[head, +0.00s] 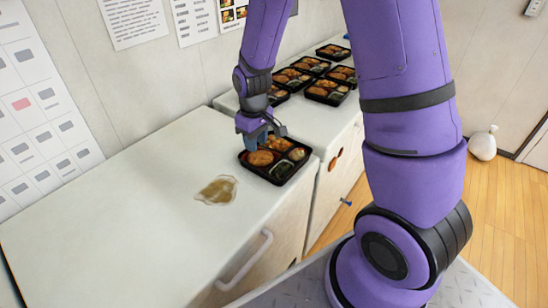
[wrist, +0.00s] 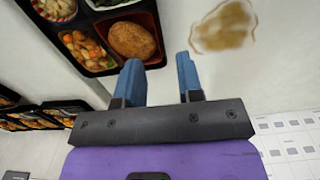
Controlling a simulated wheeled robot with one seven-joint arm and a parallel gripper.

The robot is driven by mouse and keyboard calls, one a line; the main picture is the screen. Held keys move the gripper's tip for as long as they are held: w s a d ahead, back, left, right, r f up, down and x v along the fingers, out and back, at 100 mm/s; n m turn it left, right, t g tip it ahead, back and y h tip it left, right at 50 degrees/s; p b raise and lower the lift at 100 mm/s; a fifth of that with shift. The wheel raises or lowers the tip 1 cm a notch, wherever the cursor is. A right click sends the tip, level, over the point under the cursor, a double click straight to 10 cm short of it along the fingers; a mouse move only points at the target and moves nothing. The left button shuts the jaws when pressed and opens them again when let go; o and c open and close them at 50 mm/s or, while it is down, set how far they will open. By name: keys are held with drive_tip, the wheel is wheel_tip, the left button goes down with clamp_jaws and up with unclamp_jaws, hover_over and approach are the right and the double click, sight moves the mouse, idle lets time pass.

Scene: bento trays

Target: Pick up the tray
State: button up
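A black bento tray (head: 278,173) with food in its compartments sits on the near white counter, close to the counter's right edge. In the wrist view the tray (wrist: 87,18) lies at the upper left, partly cut off by the frame. My gripper (wrist: 160,75) is open, its two blue fingers apart with pale counter showing between them. The left finger overlaps the edge of the tray in the wrist view; I cannot tell whether it touches. In the head view my gripper (head: 258,135) is over the tray's far left side and hides part of it.
A brown stain (head: 217,190) lies on the counter (head: 110,225) left of the tray. Several other filled trays (head: 326,90) stand on the farther counter. The wall is behind. A white bag (head: 483,143) sits on the wooden floor at right.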

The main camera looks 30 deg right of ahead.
sight(257, 166)
drive_tip(key=shift+w+f, duration=0.2)
drive_tip(key=shift+f, duration=5.05)
clamp_jaws()
